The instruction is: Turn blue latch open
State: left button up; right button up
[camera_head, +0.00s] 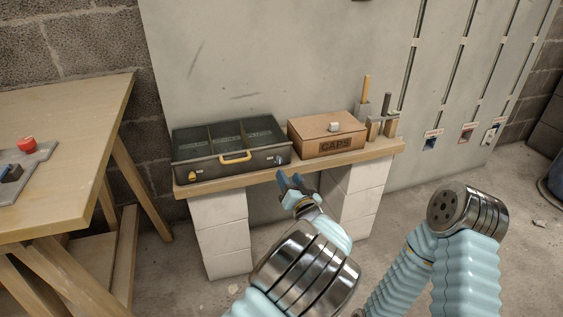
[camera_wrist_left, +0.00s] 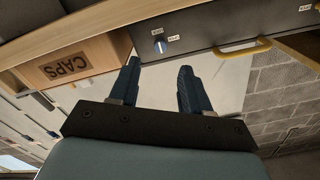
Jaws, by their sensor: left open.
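The dark case (camera_head: 222,168) sits on a wooden shelf, with a blue latch (camera_head: 279,159) at the right end of its front. In the left wrist view the latch (camera_wrist_left: 160,46) shows as a small blue knob with two small pale labels beside it. I cannot tell which way it is turned. My left gripper (camera_head: 293,181) is open and empty, in front of and a little below the latch. In the left wrist view its dark blue fingers (camera_wrist_left: 158,84) are apart, with the latch beyond the tips and not touched. My right gripper is out of view.
The case has a yellow handle (camera_head: 236,157) at its front middle and open compartments on top. A CAPS box (camera_head: 325,134) stands right of it, then tools in holders (camera_head: 381,118). A wooden table (camera_head: 75,110) stands at left. The space before the case front is otherwise free.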

aim_at(280, 161)
pick_arm(q)
jog(key=x, duration=0.8)
grip_shut()
